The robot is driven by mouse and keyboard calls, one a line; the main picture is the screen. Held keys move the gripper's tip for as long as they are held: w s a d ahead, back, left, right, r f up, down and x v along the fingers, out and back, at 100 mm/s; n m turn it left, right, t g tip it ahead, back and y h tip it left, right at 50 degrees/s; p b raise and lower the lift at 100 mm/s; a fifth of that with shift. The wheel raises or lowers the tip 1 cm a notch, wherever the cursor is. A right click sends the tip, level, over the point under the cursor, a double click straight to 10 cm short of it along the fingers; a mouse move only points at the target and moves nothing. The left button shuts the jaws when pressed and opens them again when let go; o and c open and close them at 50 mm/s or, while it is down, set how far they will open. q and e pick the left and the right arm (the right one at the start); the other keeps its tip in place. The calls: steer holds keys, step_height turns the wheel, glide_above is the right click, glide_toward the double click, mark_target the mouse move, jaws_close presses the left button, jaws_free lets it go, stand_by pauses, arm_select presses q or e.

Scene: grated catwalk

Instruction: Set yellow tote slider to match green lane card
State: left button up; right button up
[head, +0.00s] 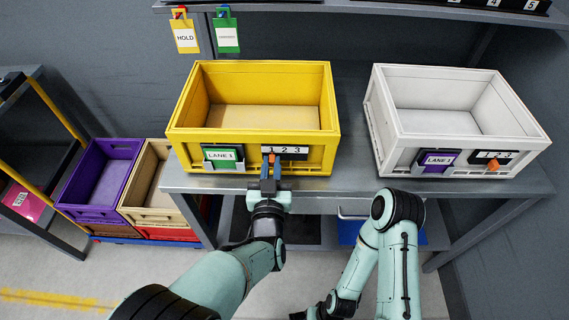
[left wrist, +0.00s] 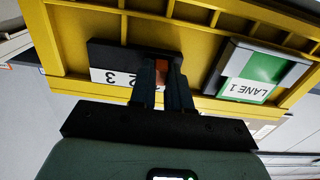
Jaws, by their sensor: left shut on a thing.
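The yellow tote (head: 187,139) stands on the metal bench, its front facing me. A green card reading LANE 1 (head: 219,156) sits in a holder on its front left; it also shows upside down in the left wrist view (left wrist: 254,78). Right of it is a strip marked 1 2 3 (head: 287,150), with the orange slider knob (left wrist: 161,71) near the 1 end. My left gripper (left wrist: 162,82) is shut on the knob, and its fingers hide the 1 in the wrist view. My right arm is folded low in front of the bench; its gripper (head: 308,314) is barely in view at the bottom edge.
A white tote (head: 385,139) with a purple LANE 1 card (head: 437,161) and its own slider (head: 492,167) stands to the right on the bench (head: 350,179). HOLD (head: 185,37) and green (head: 227,36) tags hang above. Purple (head: 83,181) and tan (head: 139,198) crates sit left of the bench.

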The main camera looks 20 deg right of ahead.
arm_select(q)
steer(key=o, duration=0.6)
steer(key=shift+v, duration=3.5)
